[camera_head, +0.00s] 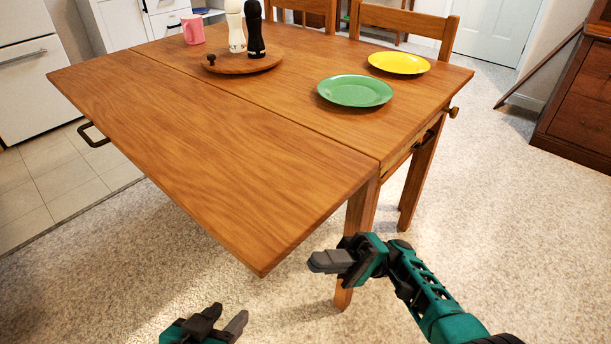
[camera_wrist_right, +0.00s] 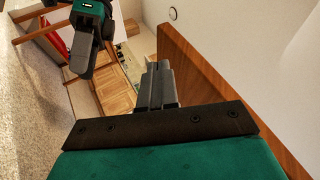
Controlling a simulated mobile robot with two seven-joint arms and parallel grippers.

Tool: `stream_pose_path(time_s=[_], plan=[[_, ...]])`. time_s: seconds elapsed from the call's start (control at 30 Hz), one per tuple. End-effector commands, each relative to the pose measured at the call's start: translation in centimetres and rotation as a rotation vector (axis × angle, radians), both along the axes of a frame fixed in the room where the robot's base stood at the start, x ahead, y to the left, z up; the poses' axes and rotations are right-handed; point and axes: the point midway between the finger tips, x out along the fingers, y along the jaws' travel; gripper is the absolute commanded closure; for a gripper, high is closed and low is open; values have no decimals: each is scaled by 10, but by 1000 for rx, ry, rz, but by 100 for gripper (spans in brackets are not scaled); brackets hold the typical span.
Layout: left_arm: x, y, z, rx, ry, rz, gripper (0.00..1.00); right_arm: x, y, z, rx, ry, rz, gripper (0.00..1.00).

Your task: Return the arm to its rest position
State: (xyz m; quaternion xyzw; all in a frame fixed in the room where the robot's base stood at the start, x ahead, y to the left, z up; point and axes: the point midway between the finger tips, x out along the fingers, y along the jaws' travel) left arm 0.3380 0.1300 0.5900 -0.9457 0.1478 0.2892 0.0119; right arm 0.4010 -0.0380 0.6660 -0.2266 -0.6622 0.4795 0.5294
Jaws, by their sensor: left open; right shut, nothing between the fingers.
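My right gripper (camera_head: 331,261) is shut and empty in the head view, below and in front of the table's near corner. It also shows in the right wrist view (camera_wrist_right: 159,68), with its fingers together and nothing between them. My left gripper (camera_head: 225,325) is open and empty at the bottom of the head view, over the carpet. Part of it is cut off by the lower edge. A teal and black gripper, my left one, also shows at the upper left of the right wrist view.
The wooden table (camera_head: 200,130) fills the middle. On it stand a green plate (camera_head: 355,90), a yellow plate (camera_head: 399,62), a pink mug (camera_head: 192,29), and a round board (camera_head: 240,64) with white (camera_head: 236,30) and black (camera_head: 254,30) mills. Carpet (camera_head: 470,210) lies clear at right.

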Motion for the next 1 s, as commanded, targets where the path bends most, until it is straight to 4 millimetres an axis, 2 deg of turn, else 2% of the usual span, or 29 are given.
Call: stream_pose_path(time_s=[0.17,0.37,0.5,0.6,0.77,1.0], plan=[[1,0,1,0,-3,1,57,-25,7,-24,-142,-41,36,100],[1,1,1,0,-4,2,57,-78,10,-80,-513,-167,78,100],[1,1,1,1,-3,3,57,-109,-2,-115,-791,-270,68,100],[1,2,0,1,-2,4,57,-126,-17,-133,-989,-349,36,100],[1,2,-1,1,-1,4,57,-144,-52,-145,-1298,-480,-50,100],[-2,2,-2,1,5,5,57,-154,-109,-123,-1658,-647,-221,100]])
